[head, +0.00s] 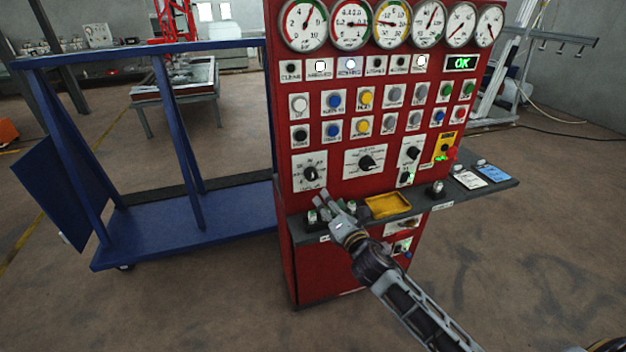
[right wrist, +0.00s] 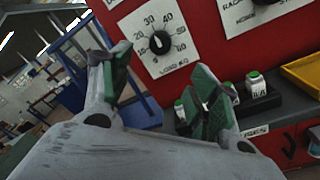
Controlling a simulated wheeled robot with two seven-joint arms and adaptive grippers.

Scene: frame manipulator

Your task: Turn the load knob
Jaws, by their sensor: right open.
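The load knob (right wrist: 160,42) is a black dial on a white plate marked with numbers and "LOAD KG" in the right wrist view. In the head view the same knob (head: 311,174) sits at the lower left of the red panel (head: 330,80). My right gripper (head: 323,200) is in front of the panel, just below and right of the knob. In the right wrist view my right gripper (right wrist: 160,92) has its fingers spread wide with nothing between them. The knob shows beyond the fingertips, apart from them. My left gripper is not in view.
A dark shelf (head: 470,192) juts out under the panel, with fuses (right wrist: 256,84), a yellow tray (head: 388,205) and cards on it. Other knobs (head: 367,162) and buttons lie to the right. A blue cart frame (head: 120,235) stands to the left.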

